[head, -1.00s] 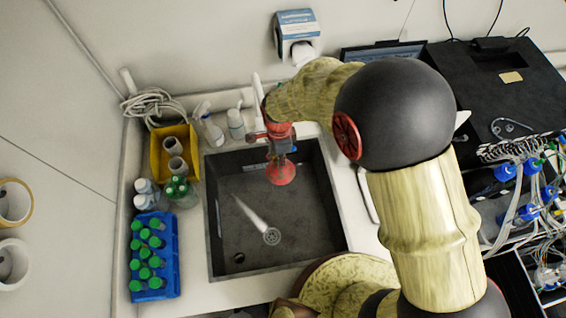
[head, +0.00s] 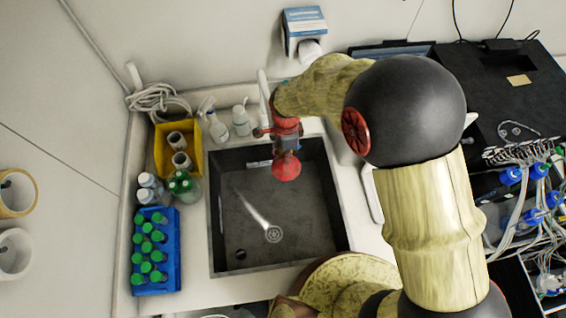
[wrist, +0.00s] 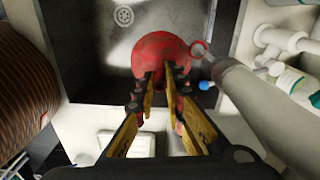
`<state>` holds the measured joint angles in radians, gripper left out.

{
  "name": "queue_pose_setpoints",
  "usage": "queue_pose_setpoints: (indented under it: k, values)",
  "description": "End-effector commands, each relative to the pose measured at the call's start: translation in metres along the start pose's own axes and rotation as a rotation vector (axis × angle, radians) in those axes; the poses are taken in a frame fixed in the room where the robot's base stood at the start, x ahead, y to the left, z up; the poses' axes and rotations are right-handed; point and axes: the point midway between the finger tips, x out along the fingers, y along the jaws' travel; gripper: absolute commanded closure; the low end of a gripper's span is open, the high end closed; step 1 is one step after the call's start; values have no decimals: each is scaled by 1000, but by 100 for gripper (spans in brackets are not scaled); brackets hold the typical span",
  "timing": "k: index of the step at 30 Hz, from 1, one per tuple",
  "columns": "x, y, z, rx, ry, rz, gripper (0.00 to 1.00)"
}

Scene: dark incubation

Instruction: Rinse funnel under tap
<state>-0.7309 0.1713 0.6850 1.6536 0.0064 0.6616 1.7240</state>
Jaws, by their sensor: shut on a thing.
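The red funnel (head: 286,167) is over the back part of the dark sink (head: 225,245), in the head view. In the wrist view the funnel (wrist: 160,55) shows its round red mouth beyond the fingertips. My gripper (wrist: 163,82) is shut on the funnel's narrower part and holds it above the sink floor. The white tap (head: 263,90) stands at the sink's back edge, partly hidden by my arm. In the wrist view the tap (wrist: 235,80) passes just right of the funnel, with a blue-tipped part near it. Whether water runs onto the funnel cannot be told.
Left of the sink stand a blue rack (head: 170,265) of green-capped bottles, a yellow bin (head: 160,150) and several loose bottles. Pump bottles (head: 241,120) stand behind the sink. Black equipment (head: 500,90) is at right. The sink's front and left are clear.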

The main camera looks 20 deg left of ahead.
Motion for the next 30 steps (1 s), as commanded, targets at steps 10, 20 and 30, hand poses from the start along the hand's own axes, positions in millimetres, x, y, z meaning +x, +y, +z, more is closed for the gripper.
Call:
queue_pose_setpoints:
  k: [10, 20, 30]
  values:
    - [0, -1, -2, 0, 0, 0, 100]
    - [0, 2, 8, 0, 0, 0, 100]
    - [0, 2, 9, 1, 0, -1, 100]
